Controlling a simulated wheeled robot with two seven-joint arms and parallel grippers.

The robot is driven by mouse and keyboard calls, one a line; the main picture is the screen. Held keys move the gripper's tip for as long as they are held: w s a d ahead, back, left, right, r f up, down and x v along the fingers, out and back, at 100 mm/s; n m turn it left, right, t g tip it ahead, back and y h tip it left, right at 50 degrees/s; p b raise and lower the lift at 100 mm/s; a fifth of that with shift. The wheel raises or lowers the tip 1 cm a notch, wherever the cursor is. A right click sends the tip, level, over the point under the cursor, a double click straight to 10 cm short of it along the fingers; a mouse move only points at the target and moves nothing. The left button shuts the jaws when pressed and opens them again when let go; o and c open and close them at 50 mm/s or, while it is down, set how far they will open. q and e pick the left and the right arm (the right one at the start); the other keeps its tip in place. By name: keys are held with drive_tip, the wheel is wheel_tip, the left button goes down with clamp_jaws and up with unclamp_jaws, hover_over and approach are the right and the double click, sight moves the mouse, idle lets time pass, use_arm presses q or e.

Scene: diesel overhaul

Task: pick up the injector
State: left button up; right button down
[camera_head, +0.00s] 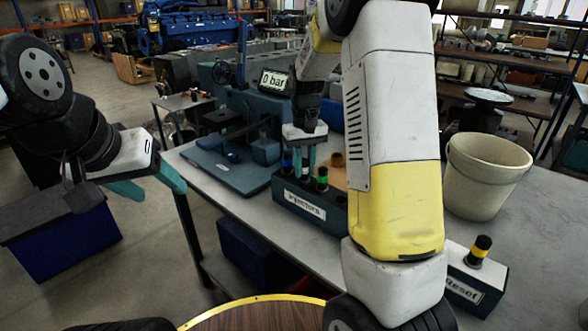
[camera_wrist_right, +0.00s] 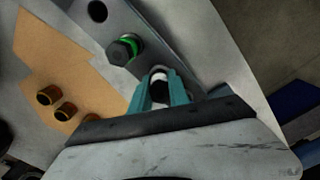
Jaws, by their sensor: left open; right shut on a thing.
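The injector rack (camera_head: 300,207), a dark box labelled "INJECTORS", stands on the bench. My right gripper (camera_head: 305,165) points down over it, its teal fingers shut on a black-topped injector with a white band (camera_wrist_right: 158,78). This injector appears to be still in its rack hole; its lower part is hidden. A green-banded injector (camera_head: 321,180) stands beside it and also shows in the right wrist view (camera_wrist_right: 124,49). A blue-banded injector (camera_head: 286,163) stands on the other side. My left gripper (camera_head: 148,184) is open and empty, off the bench's left side.
A blue test stand (camera_head: 225,172) with a gauge reading "0 bar" (camera_head: 273,80) is behind the rack. A cream bucket (camera_head: 484,178) and a "Reset" box (camera_head: 462,290) with a yellow-banded piece (camera_head: 481,249) are right. An orange-brown board (camera_wrist_right: 65,75) holds dark-capped pieces.

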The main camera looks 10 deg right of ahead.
wheel_tip(320, 180, up, 18)
idle(0.6)
drive_tip(key=c, duration=2.1)
unclamp_jaws()
clamp_jaws()
